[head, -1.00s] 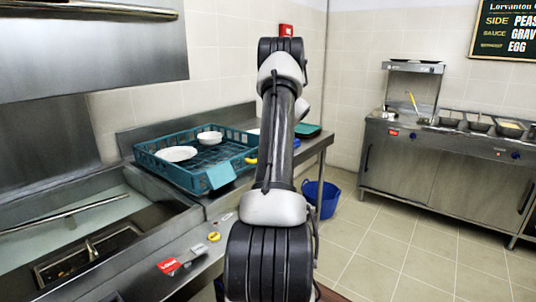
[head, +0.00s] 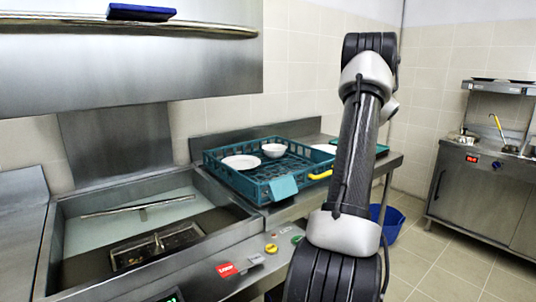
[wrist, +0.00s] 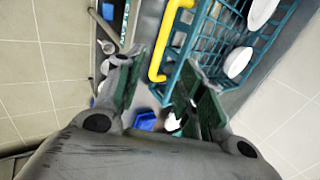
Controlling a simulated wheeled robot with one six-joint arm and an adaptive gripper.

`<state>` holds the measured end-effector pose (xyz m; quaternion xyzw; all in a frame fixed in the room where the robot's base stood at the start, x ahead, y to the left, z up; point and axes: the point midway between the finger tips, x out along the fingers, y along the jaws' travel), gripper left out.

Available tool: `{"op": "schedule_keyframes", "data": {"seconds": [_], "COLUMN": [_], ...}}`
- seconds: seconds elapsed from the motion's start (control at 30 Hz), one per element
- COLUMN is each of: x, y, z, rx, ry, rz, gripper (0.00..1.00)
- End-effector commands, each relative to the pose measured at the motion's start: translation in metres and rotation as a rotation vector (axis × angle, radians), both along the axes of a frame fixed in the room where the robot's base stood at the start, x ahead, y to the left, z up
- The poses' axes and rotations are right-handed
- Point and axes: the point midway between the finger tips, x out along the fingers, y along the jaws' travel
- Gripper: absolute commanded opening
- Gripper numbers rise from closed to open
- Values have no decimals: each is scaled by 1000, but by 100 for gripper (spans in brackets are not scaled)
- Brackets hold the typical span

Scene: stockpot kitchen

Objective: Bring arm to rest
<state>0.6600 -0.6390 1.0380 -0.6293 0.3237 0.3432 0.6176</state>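My arm reaches up and away in the head view, and my gripper is out of sight there. In the wrist view my gripper (wrist: 158,78) shows two fingers spread apart with nothing between them. The teal dish rack (wrist: 215,40) with its yellow handle (wrist: 172,38) lies close beyond the right finger. I cannot tell how far apart they are.
The teal rack (head: 222,176) stands on the steel counter, holding a plate (head: 241,162) and a bowl (head: 274,150). A blue bucket (head: 387,224) stands on the floor behind my arm. Tiled floor (head: 440,270) is clear at right.

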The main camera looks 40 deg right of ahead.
Motion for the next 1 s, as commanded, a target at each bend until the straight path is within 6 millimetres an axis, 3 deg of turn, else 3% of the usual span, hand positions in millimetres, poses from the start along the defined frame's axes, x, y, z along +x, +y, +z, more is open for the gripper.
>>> {"op": "schedule_keyframes", "data": {"seconds": [0.27, 0.37, 0.47, 0.67, 0.87, 1.0], "x": [-5, -22, -50, -81, -106, -134], "y": [1, 12, 36, 135, 249, 326], "z": [-5, -27, -45, -21, 19, 40], "rx": [-20, -6, 12, -39, -157, -273], "ry": [21, 77, 153, 289, 378, 411], "rz": [34, 68, 117, 338, 616, 822], "gripper": [38, 38, 38, 38, 38, 38]}}
